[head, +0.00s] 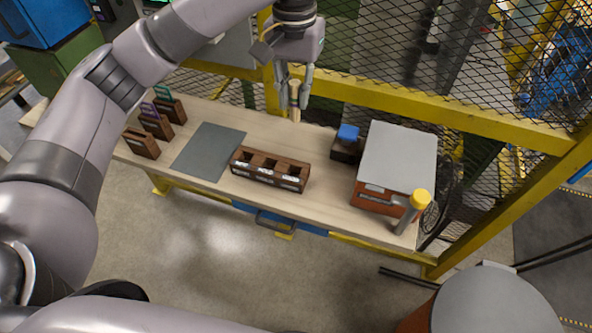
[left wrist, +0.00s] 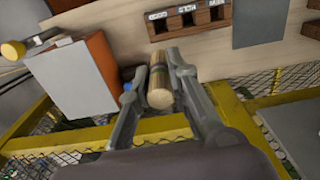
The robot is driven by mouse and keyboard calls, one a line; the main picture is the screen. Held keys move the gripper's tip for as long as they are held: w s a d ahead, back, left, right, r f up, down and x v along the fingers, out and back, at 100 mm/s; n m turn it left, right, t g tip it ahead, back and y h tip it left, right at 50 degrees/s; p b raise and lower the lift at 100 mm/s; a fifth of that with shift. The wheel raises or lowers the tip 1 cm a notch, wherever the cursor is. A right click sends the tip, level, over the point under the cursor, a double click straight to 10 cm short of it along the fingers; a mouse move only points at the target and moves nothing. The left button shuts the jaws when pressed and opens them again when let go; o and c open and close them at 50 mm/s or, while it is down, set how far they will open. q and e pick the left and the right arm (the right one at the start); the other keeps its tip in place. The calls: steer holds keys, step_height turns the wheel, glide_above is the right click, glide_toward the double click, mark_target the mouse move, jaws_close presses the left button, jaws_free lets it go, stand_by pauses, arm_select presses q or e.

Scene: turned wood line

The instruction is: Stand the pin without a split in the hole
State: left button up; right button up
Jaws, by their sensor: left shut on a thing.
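My left gripper (head: 295,97) is shut on a light wooden pin (head: 296,115), held over the back part of the table. A brown wooden block (head: 240,168) with three dark square openings and white labels stands at the table's front middle, apart from the pin. It also shows in the left wrist view (left wrist: 165,30). My right gripper is not in view.
A grey mat (head: 208,150) lies left of the block. Several brown holders (head: 140,144) stand at the left end. A dark box with a blue top (head: 348,133), a grey-topped brown box (head: 398,155) and a yellow-capped post (head: 420,198) stand at right. A yellow-framed mesh fence (head: 430,108) runs behind.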

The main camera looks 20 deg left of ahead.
mark_target(293, 120)
arm_select(q)
step_height(293, 120, down, 4)
steer(key=shift+a+f, duration=0.1)
steer(key=shift+a, duration=0.05)
step_height(293, 120, down, 10)
steer(key=shift+s+r+p, duration=0.1)
steer(key=shift+r+p, duration=0.05)
steer(key=shift+p, duration=0.75)
step_height(293, 120, down, 5)
steer(key=shift+r+p, duration=0.1)
steer(key=shift+p, duration=0.3)
steer(key=shift+f, duration=0.35)
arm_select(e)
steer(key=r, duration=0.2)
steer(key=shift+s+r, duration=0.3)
arm_select(q)
steer(key=shift+f, duration=0.45)
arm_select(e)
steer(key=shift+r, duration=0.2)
arm_select(q)
steer(key=shift+f, duration=0.1)
steer(key=o, duration=0.9)
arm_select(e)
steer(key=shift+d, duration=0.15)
